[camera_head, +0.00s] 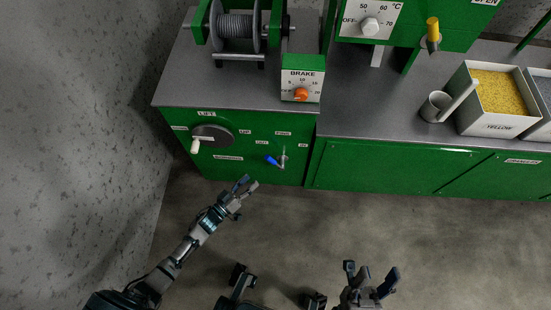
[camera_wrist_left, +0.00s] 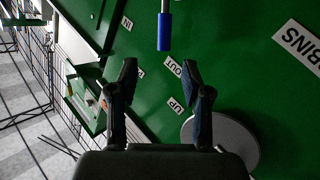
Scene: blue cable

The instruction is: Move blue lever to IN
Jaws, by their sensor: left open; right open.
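The blue lever (camera_head: 272,161) sticks out from the green cabinet front, its blue grip pointing up and left from a metal pivot. It lies between the OUT label (camera_head: 261,143) on its left and the IN label (camera_head: 303,146) on its right. My left gripper (camera_head: 247,184) is open and empty, below and left of the lever and apart from it. In the left wrist view the blue lever (camera_wrist_left: 164,32) is ahead of the open fingers (camera_wrist_left: 160,75), near the OUT label (camera_wrist_left: 172,66). My right gripper (camera_head: 372,280) is open and empty over the floor at the bottom.
A grey round crank wheel (camera_head: 212,136) with a white handle (camera_head: 195,146) projects from the cabinet left of the lever. A BRAKE dial (camera_head: 301,94) and a cable drum (camera_head: 236,28) are above. The floor (camera_head: 300,225) before the cabinet is clear.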

